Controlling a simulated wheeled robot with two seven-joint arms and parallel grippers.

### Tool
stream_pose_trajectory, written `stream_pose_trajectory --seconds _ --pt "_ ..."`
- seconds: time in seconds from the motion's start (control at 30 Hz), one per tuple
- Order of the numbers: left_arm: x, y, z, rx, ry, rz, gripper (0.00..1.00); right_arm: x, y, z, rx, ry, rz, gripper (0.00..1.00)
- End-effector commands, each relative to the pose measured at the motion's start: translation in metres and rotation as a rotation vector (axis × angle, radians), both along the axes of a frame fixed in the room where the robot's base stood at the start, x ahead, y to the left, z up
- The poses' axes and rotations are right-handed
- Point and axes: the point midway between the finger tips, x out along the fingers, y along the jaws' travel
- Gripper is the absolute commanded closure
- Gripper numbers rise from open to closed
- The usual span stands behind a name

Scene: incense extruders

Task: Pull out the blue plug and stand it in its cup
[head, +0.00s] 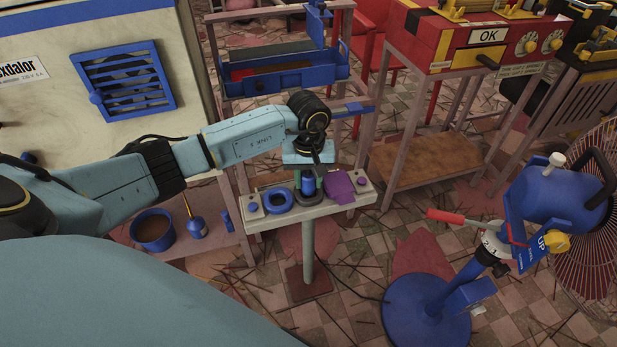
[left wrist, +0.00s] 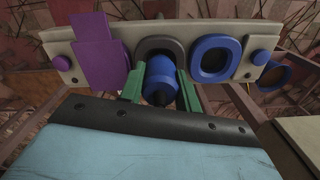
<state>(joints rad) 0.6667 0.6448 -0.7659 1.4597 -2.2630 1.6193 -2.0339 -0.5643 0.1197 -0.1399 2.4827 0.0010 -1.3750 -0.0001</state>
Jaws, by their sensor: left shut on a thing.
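The blue plug (head: 308,187) is upright over the middle of the pale stand plate (head: 366,199). It also shows in the left wrist view (left wrist: 159,84). My left gripper (head: 309,186) is shut on it, with a green finger on each side (left wrist: 160,88). A dark grey ring (left wrist: 160,44) lies at the plug's far end; I cannot tell whether the plug is still seated in it. An open blue ring-shaped cup (head: 278,201), beside the plug on the plate, looks empty; it shows also in the wrist view (left wrist: 236,58). My right gripper is not in view.
A purple block (head: 338,187) stands close beside the plug on the plate. A blue bucket with brown contents (head: 153,232) and a blue oil can (head: 196,228) are on a low shelf at left. A blue pedestal device (head: 427,312) stands at right.

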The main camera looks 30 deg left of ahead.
Motion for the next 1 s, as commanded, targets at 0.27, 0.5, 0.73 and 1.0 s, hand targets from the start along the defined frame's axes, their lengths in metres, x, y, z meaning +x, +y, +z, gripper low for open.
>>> stream_pose_trajectory --seconds 0.27,0.5,0.73,1.0 --pt "0.000 0.000 -0.006 0.000 0.000 0.000 0.90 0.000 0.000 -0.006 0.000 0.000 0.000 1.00" --pt "0.000 0.000 -0.011 -0.001 -0.001 0.001 0.90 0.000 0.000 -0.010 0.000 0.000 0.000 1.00" --pt "0.000 0.000 -0.016 -0.001 -0.001 0.000 0.90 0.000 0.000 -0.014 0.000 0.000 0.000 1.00" --pt "0.000 0.000 -0.015 -0.001 -0.001 0.000 0.42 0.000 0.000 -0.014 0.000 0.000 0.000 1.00"
